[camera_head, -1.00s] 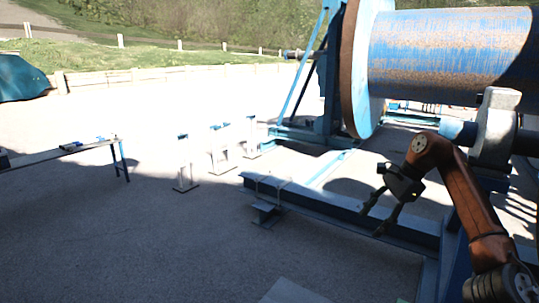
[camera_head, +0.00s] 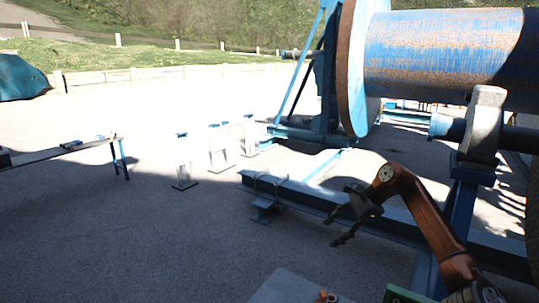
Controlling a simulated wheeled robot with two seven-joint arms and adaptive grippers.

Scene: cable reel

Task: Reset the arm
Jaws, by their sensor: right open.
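My right arm, orange-brown, comes in from the lower right. Its dark right gripper (camera_head: 338,222) is open and empty, in front of the blue beam at the reel stand's foot. The fingers point to the lower left, with a gap between them. My left gripper is out of the view. The large cable reel (camera_head: 440,58), with a worn blue drum and a rust-edged flange, stands at the upper right.
A blue steel beam (camera_head: 300,195) lies behind my right gripper, and a blue support post (camera_head: 462,205) stands right of it. A low bench (camera_head: 62,152) is at the left. Several small stands (camera_head: 222,148) stand mid-ground. Grey paving at lower left is clear.

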